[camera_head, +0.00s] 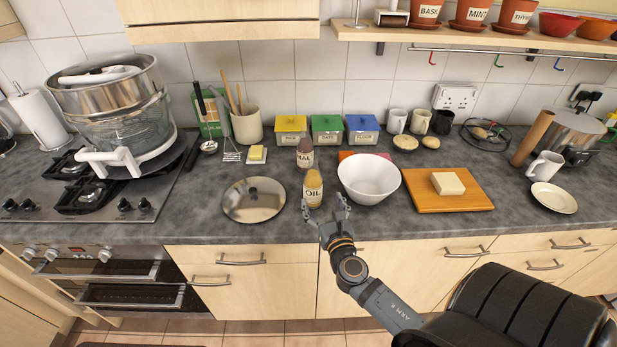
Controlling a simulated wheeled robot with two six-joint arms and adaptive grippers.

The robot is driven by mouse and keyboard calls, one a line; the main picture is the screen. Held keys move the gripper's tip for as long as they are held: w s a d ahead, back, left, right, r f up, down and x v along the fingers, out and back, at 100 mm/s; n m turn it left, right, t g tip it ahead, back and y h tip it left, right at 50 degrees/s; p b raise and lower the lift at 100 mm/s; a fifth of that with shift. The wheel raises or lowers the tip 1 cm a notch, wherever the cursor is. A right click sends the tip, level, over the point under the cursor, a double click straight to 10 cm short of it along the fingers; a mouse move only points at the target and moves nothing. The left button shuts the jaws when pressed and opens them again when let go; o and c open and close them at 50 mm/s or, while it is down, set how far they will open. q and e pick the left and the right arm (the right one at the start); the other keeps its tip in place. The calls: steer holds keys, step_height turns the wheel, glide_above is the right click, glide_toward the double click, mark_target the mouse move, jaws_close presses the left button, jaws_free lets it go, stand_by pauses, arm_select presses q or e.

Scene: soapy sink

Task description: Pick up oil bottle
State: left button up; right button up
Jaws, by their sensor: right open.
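The oil bottle (313,190) is a small yellow bottle with a pale "OIL" label. It stands upright on the dark worktop near the front edge, between the steel lid and the white bowl. My right gripper (325,208) is open, just in front of the bottle. Its left finger is close to the bottle's lower front, and its right finger is near the bowl. I cannot tell whether a finger touches the bottle.
A white bowl (368,180) stands close to the right of the bottle, and a round steel lid (254,201) lies to the left. A brown-capped jar (305,153) stands behind it. A wooden board (463,202) with a pale block (448,184) lies further right.

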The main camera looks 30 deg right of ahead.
mark_target(316, 187)
steer(key=shift+w+d+r+p, duration=0.2)
steer(key=shift+w+r+p, duration=0.1)
steer(key=shift+w, duration=0.25)
steer(key=shift+w+d+r+p, duration=0.15)
steer(key=shift+w+r+p, duration=0.1)
steer(key=shift+w, duration=0.25)
steer(key=shift+w+d+f, duration=0.2)
steer(key=shift+w+f, duration=0.05)
steer(key=shift+w, duration=0.3)
steer(key=shift+w+d+f, duration=0.2)
steer(key=shift+w, duration=0.7)
steer(key=x, duration=0.4)
steer(key=shift+a+f+p, duration=0.1)
steer(key=shift+f+p, duration=0.05)
steer(key=shift+p, duration=0.25)
steer(key=shift+w+f, duration=0.15)
steer(key=shift+w, duration=0.15)
steer(key=shift+s, duration=0.2)
steer(key=shift+c, duration=2)
steer(key=c, duration=1.1)
arm_select(q)
steer(key=s, duration=0.1)
steer(key=s+r, duration=0.1)
steer(key=s, duration=0.2)
steer(key=shift+a+r, duration=0.35)
steer(key=shift+a, duration=0.05)
